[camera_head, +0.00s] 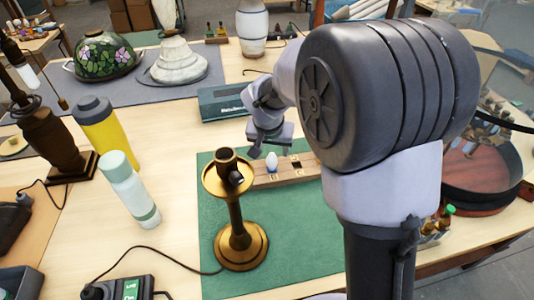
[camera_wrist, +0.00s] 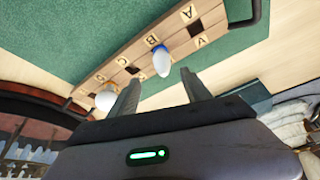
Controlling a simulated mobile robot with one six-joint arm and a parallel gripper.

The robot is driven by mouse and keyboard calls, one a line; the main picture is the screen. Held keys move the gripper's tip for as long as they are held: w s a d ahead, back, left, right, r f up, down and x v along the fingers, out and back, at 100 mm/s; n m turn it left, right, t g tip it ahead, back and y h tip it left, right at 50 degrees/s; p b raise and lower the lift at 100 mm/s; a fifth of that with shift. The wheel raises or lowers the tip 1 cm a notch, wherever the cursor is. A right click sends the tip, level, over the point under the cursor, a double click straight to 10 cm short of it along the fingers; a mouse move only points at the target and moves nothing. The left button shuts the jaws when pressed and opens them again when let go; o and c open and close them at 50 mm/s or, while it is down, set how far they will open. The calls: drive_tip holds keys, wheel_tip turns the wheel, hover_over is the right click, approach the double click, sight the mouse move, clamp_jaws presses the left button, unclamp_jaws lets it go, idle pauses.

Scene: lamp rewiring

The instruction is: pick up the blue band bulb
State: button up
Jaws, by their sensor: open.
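The blue band bulb (camera_head: 271,161) stands in a wooden rack (camera_head: 262,180) on the green mat, its white glass up. In the wrist view the bulb (camera_wrist: 162,63) shows its blue band at the rack's surface. My gripper (camera_head: 270,146) is over the left part of the rack, close to the bulb. In the wrist view my gripper (camera_wrist: 160,90) is open, and the bulb appears ahead of the gap between its fingers, apart from both. A second white bulb (camera_wrist: 105,99) shows beside the left finger. My arm hides the rack's right end in the head view.
A brass lamp stand (camera_head: 236,215) stands on the green mat (camera_head: 285,235) just in front of the rack. A white-green bottle (camera_head: 128,190) and a yellow bottle (camera_head: 105,128) stand left. A dark teal case (camera_head: 222,102) lies behind. A round tray (camera_head: 480,178) is at right.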

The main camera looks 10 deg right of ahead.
sight(271, 158)
drive_tip(key=b+x, duration=0.1)
drive_tip(key=x, duration=0.3)
drive_tip(key=shift+w+f, duration=0.1)
drive_tip(key=shift+f, duration=0.15)
drive_tip(key=b+x, duration=0.1)
drive_tip(key=x, duration=0.2)
drive_tip(key=b+x, duration=0.1)
drive_tip(key=x, duration=0.1)
drive_tip(key=shift+a+f+b, duration=0.25)
drive_tip(key=shift+a+b, duration=0.05)
drive_tip(key=shift+a, duration=0.15)
drive_tip(key=shift+r, duration=0.15)
clamp_jaws()
